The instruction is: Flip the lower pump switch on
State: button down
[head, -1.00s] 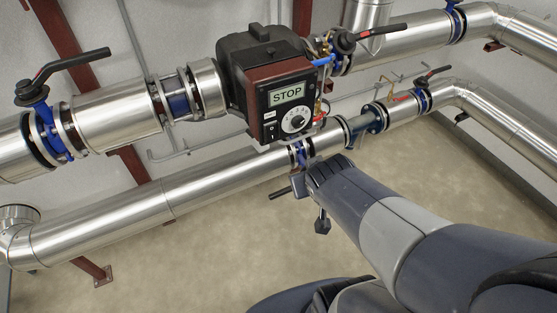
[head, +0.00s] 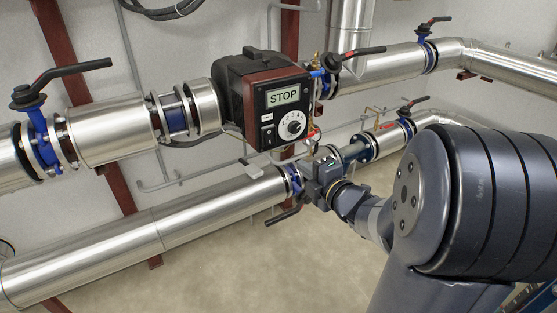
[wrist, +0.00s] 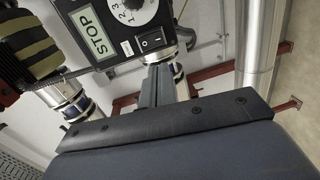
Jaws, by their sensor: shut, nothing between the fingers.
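The pump (head: 235,92) is a black box on the upper pipe, with a STOP display (head: 287,97) and a numbered dial (head: 292,125) on its front. Its rocker switch (head: 268,137) sits low on that front. In the wrist view the black switch (wrist: 151,40) with white marks shows beside the dial (wrist: 143,8), and the display (wrist: 92,32) reads STOP. My gripper (wrist: 158,72) is shut and empty, its fingers pointing toward the panel edge just below the switch. Contact cannot be told. In the head view my gripper (head: 320,182) is below and right of the panel.
Blue valves with black levers (head: 62,75) (head: 362,52) flank the pump. The silver lower pipe (head: 150,235) runs beneath it, with a valve lever (head: 284,215) near my gripper. Red-brown supports (head: 58,40) stand against the wall. The floor below is open.

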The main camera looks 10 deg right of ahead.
aim_at(271, 144)
dwell(0.4)
jog(key=x, duration=1.4)
jog(key=shift+f, duration=0.2)
jog(key=shift+w+b, duration=0.15)
jog(key=shift+b, duration=0.6)
